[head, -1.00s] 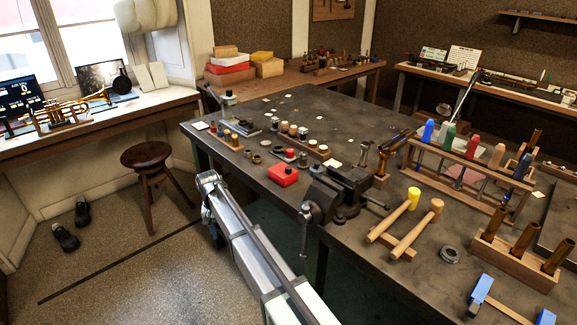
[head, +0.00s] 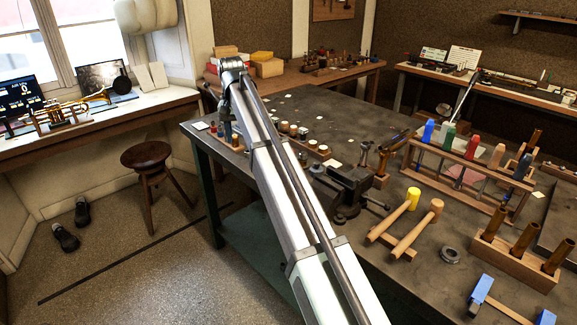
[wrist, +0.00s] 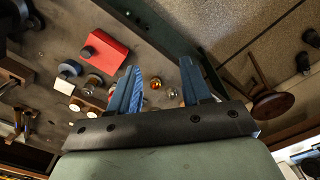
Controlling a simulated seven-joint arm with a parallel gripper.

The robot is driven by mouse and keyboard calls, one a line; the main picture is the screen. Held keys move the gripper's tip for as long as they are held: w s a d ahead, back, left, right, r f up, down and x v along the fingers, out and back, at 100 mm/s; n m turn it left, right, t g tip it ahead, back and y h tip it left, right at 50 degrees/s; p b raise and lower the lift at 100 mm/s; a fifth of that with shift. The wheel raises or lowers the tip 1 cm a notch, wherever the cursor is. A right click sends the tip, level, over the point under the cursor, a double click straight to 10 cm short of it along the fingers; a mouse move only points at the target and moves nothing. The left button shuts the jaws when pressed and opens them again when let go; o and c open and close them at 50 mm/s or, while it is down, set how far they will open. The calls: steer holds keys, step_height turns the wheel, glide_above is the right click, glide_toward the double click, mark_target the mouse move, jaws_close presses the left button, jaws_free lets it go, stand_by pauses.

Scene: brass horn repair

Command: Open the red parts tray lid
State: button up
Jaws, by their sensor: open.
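The red parts tray (wrist: 103,57) shows in the wrist view at upper left, lying on the dark bench top. It is a small red box and its lid looks closed. A small black piece (wrist: 87,52) sits at its left end. My gripper (wrist: 158,65) is open, its two blue fingers well apart with nothing between them. In the picture the tray is to the left of the fingers, and they do not touch it. In the head view my arm covers the tray's place on the bench, and I cannot make out the gripper clearly.
Small jars and metal parts (wrist: 92,82) stand on the bench near the tray. A stool (head: 147,157) stands on the floor left of the bench.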

steer(key=w+d+r+m, duration=0.1)
steer(key=w+d+r, duration=0.1)
steer(key=d, duration=1.3)
steer(key=f, duration=1.4)
steer(key=shift+s+d+f, duration=0.1)
steer(key=shift+s+d, duration=0.05)
steer(key=shift+d, duration=0.1)
jaws_close()
